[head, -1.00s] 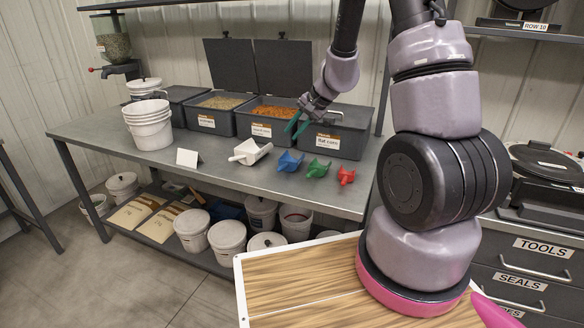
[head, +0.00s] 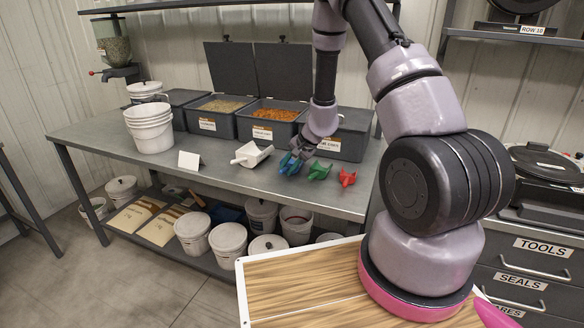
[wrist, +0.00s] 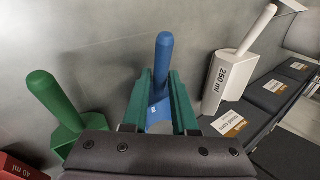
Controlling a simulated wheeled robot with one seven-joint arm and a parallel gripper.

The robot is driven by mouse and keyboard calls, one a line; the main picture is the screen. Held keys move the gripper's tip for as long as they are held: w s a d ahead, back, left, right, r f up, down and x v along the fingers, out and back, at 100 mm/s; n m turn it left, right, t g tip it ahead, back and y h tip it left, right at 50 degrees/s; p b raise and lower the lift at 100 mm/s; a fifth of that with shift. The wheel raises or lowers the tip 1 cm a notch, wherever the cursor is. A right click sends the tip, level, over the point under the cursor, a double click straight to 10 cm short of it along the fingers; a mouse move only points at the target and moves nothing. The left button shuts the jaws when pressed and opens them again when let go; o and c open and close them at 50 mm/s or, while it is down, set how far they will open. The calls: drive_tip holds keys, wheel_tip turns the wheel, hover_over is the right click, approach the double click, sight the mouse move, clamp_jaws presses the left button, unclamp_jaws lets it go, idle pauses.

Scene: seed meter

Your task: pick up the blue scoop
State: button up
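The blue scoop (head: 289,165) rests on the metal bench, partly hidden behind my gripper (head: 293,155) in the head view. In the wrist view the blue scoop (wrist: 164,62) lies between the two green fingers of my gripper (wrist: 161,76), its handle pointing up the picture. The fingers are apart, one on each side of the scoop near the base of the handle. I cannot tell whether either finger touches it. Part of the scoop's bowl is hidden by the gripper body.
The green scoop (head: 319,171) and red scoop (head: 347,178) lie close by on the right, the white scoop (head: 250,155) on the left. Grey bins (head: 270,130) stand behind. A white card (head: 188,160) and stacked white buckets (head: 150,128) are farther left on the bench (head: 225,177).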

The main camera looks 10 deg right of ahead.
drive_tip(key=shift+w+a+f, duration=0.25)
drive_tip(key=shift+w+f, duration=0.05)
drive_tip(key=shift+f, duration=0.3)
clamp_jaws()
drive_tip(key=shift+r, duration=0.15)
wheel_tip(320, 180, up, 10)
drive_tip(key=shift+f, duration=0.15)
drive_tip(key=shift+c, duration=1.6)
unclamp_jaws()
clamp_jaws()
